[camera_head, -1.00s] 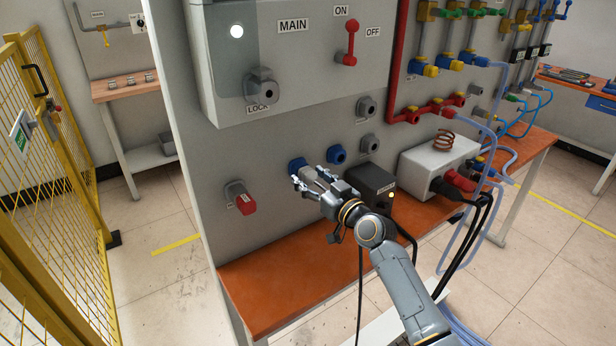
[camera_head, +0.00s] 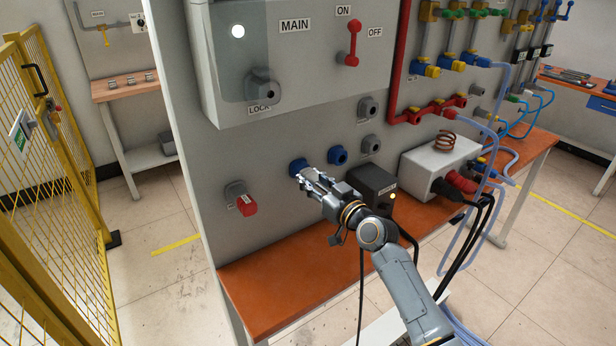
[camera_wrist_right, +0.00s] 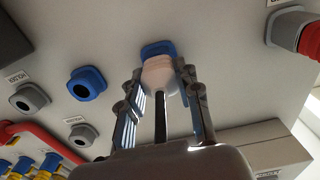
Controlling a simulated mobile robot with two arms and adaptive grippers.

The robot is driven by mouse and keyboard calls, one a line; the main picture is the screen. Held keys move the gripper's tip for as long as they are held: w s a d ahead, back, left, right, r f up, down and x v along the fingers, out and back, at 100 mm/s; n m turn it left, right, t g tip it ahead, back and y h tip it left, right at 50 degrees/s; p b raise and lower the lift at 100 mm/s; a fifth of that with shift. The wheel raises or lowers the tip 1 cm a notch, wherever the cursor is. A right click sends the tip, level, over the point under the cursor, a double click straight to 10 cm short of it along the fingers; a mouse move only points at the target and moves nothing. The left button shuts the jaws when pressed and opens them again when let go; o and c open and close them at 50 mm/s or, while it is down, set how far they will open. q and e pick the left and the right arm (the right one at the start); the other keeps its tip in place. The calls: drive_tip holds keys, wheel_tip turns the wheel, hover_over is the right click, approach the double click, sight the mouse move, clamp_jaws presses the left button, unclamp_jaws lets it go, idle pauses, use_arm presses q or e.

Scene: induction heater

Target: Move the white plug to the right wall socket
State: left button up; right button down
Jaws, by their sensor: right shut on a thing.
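The white plug (camera_wrist_right: 158,76) shows in the right wrist view, with its dark cable running back between my fingers. It is at the blue wall socket (camera_wrist_right: 158,49) that is the left one (camera_head: 297,166) in the head view. I cannot tell how deep it sits. My right gripper (camera_head: 310,177) is shut on the plug, its fingers on both sides. In the head view the gripper mostly hides the plug. The right blue wall socket (camera_head: 338,154) is empty; it also shows in the wrist view (camera_wrist_right: 87,83). My left gripper is not in view.
A red plug (camera_head: 246,205) sits in a grey socket to the left. A black box (camera_head: 374,184) and a white heater box (camera_head: 424,164) stand on the orange bench (camera_head: 258,290). Cables hang near my arm.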

sight(317, 183)
drive_tip(key=shift+v, duration=0.9)
drive_tip(key=shift+s+d+p, duration=0.25)
drive_tip(key=shift+p, duration=0.2)
drive_tip(key=shift+p+v, duration=0.55)
drive_tip(key=shift+v, duration=1.15)
